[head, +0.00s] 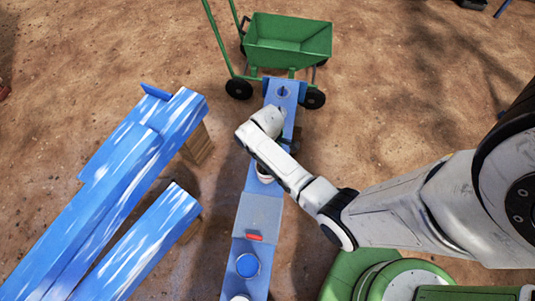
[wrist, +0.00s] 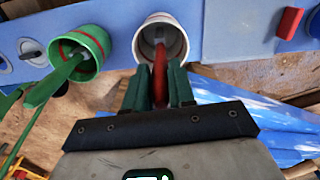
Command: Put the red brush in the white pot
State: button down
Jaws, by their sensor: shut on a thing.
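My gripper (wrist: 158,88) is shut on the red brush (wrist: 160,80) in the wrist view, with one green finger on each side of it. The brush reaches from the fingers up to the mouth of the white pot (wrist: 143,42). Its far end overlaps the pot's opening; I cannot tell how deep it sits. The pot stands on the blue bench (wrist: 235,35). In the head view, the white pot (head: 265,178) shows partly beside my arm, while the fingers and brush are mostly hidden by my wrist.
A green pot (wrist: 92,42) with a red band stands left of the white pot. A red block (wrist: 289,22) lies to the right on the bench. Blue-and-white beams (head: 120,175) lie left of the bench, and a green cart (head: 290,45) stands beyond its far end.

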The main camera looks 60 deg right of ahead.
jog(key=c, duration=0.9)
grip_release()
jog(key=shift+o, duration=0.2)
jog(key=shift+p, duration=0.3)
jog(key=shift+s, duration=0.1)
